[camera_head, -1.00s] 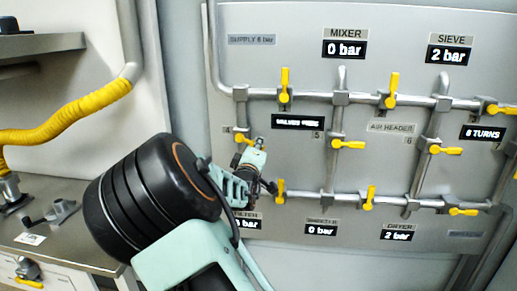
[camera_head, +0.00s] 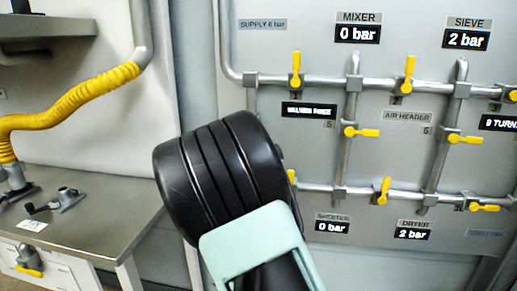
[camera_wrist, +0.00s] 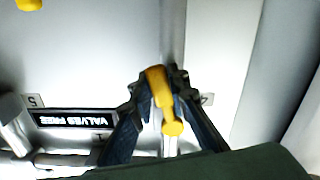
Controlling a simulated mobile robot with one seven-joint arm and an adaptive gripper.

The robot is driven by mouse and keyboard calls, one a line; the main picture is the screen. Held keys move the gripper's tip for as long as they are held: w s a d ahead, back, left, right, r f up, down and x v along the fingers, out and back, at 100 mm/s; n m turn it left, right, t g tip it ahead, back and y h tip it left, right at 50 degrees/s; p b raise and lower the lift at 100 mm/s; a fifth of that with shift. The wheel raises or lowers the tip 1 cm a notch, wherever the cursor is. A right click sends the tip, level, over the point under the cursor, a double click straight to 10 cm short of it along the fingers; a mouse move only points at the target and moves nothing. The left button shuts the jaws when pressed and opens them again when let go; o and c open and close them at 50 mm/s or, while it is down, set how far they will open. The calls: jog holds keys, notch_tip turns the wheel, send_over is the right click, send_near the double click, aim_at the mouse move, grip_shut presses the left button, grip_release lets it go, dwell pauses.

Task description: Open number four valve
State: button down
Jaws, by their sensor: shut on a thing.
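The number four valve has a yellow handle (camera_wrist: 164,100), seen in the wrist view beside the "4" label (camera_wrist: 207,99). My gripper (camera_wrist: 158,84) has its two dark fingers around this handle, one on each side, and is shut on it. The handle runs nearly along the pipe, slightly slanted. In the head view my black arm link hides both the gripper and this valve.
The grey panel (camera_head: 400,155) carries pipes and several other yellow valve handles, one at upper left (camera_head: 296,70) and one on the middle pipe (camera_head: 361,131). Displays read mixer 0 bar, sieve 2 bar, sheeter 0 bar, dryer 2 bar. A bench (camera_head: 85,225) stands left.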

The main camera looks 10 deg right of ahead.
jog(key=shift+w+a+f+m+b, duration=0.1)
jog(key=shift+a+m+b, duration=0.25)
jog(key=shift+m, duration=0.4)
jog(key=shift+w+a+f+m+b, duration=0.1)
jog(key=shift+a+m+b, duration=0.2)
jog(key=shift+m, duration=0.45)
jog(key=shift+a, duration=0.15)
jog(key=c, duration=1.8)
grip_release()
jog(key=shift+r, duration=0.1)
jog(key=v, duration=1.2)
